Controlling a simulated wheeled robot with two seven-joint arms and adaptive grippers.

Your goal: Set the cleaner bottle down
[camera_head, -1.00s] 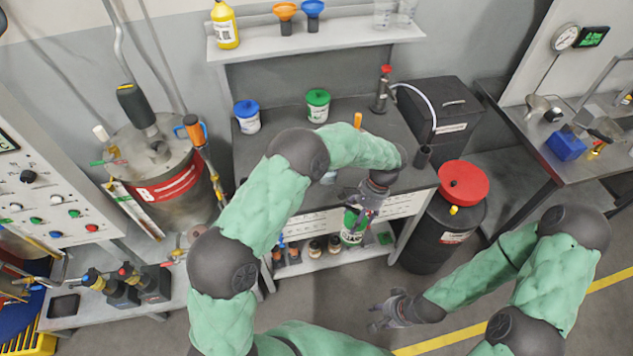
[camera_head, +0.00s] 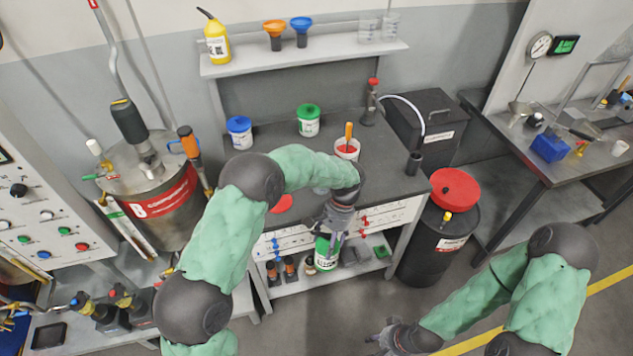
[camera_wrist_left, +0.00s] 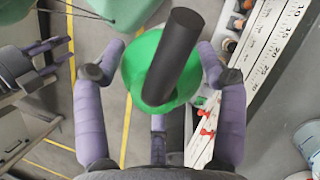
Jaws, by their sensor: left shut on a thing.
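The cleaner bottle (camera_head: 327,255) is white with green on it, and hangs roughly upright in front of the workbench's drawers in the head view. My left gripper (camera_head: 334,230) is shut on it near its top. The left wrist view shows its green top and black spout (camera_wrist_left: 172,55) between my purple fingers, with floor beyond. The bottle's lower end shows against the bench's lower shelf (camera_head: 300,281); I cannot tell whether it touches. My right gripper (camera_head: 383,338) is open and empty, low at the front, apart from the bottle.
Small dark bottles (camera_head: 290,270) stand on the lower shelf left of the cleaner, with a green item (camera_head: 381,252) to its right. The benchtop (camera_head: 270,150) holds several tubs. A black drum (camera_head: 440,240) with a red lid stands right of the bench. Open floor lies in front.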

